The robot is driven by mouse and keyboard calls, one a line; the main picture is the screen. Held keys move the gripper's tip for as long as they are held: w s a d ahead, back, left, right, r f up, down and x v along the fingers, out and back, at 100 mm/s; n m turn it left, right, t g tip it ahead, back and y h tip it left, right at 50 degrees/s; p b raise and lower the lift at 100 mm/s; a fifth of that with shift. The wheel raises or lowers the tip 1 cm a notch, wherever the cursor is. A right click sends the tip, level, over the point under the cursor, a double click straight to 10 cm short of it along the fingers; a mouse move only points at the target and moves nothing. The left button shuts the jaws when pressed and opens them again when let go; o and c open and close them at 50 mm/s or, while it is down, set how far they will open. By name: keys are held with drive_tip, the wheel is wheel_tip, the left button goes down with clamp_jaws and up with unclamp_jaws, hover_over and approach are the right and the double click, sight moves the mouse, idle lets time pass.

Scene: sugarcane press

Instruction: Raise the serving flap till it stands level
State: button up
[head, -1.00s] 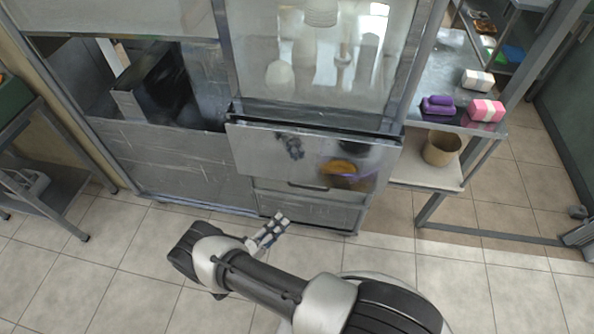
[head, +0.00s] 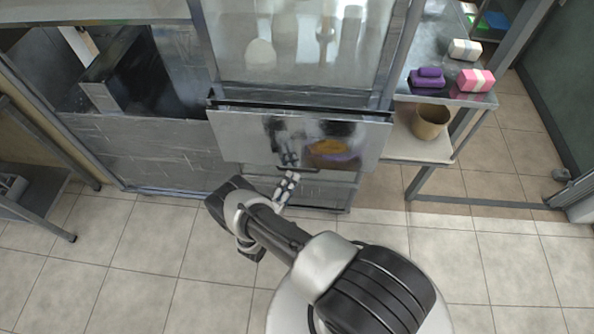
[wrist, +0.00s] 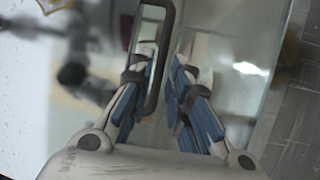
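The serving flap (head: 235,139) is a shiny metal panel hanging steeply down from the counter front, with its top edge at the counter. It mirrors my gripper and nearby things. Its dark loop handle is near the lower edge, partly hidden by my gripper in the head view; it shows clearly in the wrist view (wrist: 167,58). My gripper (head: 291,177) is at the flap's lower edge. In the wrist view my gripper (wrist: 166,62) has its fingers apart, with one long bar of the handle appearing between them. I cannot tell whether they touch it.
A side table on the right holds a purple bundle (head: 427,78), a pink-and-white block (head: 475,80) and a pale block (head: 464,49). A woven basket (head: 431,121) stands on the lower shelf (head: 405,150). The tiled floor before the counter is clear.

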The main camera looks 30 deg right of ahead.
sight(297, 170)
drive_tip(key=x, duration=0.5)
drive_tip(key=shift+b, duration=0.3)
clamp_jaws()
